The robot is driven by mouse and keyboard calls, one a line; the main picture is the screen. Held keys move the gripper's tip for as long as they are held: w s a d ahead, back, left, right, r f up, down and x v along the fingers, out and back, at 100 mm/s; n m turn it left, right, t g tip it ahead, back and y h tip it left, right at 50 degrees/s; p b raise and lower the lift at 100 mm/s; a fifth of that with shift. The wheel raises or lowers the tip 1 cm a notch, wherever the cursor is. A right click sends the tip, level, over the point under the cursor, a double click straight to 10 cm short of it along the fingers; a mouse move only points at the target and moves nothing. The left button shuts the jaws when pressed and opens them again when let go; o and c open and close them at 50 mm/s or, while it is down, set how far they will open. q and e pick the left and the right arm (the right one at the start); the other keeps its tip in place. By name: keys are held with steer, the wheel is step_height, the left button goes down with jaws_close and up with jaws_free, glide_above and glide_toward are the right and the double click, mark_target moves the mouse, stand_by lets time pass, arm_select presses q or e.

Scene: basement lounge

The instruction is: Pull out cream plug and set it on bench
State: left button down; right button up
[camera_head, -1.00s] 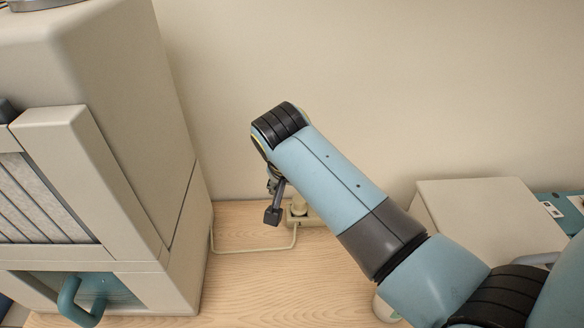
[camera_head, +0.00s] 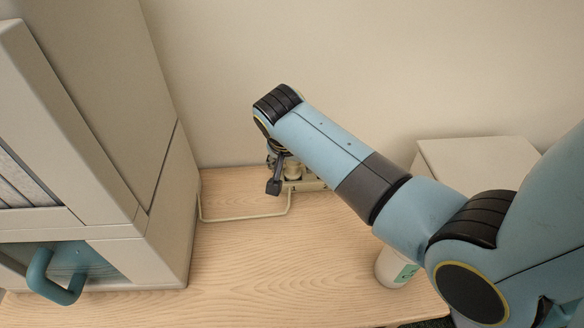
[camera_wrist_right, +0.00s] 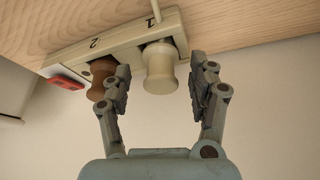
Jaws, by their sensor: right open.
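The cream plug (camera_wrist_right: 160,68) stands in the socket marked 1 of a cream power strip (camera_wrist_right: 72,58) in the right wrist view. My right gripper (camera_wrist_right: 160,74) is open, with one finger on each side of the cream plug and a gap visible on the right side. Its left finger partly covers a brown plug (camera_wrist_right: 101,67) in the socket marked 2. In the head view my right gripper (camera_head: 276,178) is mostly hidden under its wrist, beside the cream plug (camera_head: 293,170) at the wall end of the wooden bench (camera_head: 250,255). My left gripper is out of view.
A large beige cabinet (camera_head: 150,120) with a teal handle (camera_head: 45,280) stands at the left. A beige box (camera_head: 450,160) and a pale container (camera_head: 388,268) are at the right. A cream cord (camera_head: 240,217) lies on the bench. The bench front is clear.

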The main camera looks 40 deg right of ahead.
arm_select(q)
steer(key=shift+w+r, duration=0.1)
steer(key=shift+r, duration=0.05)
arm_select(e)
steer(key=shift+w+f, duration=0.1)
jaws_close()
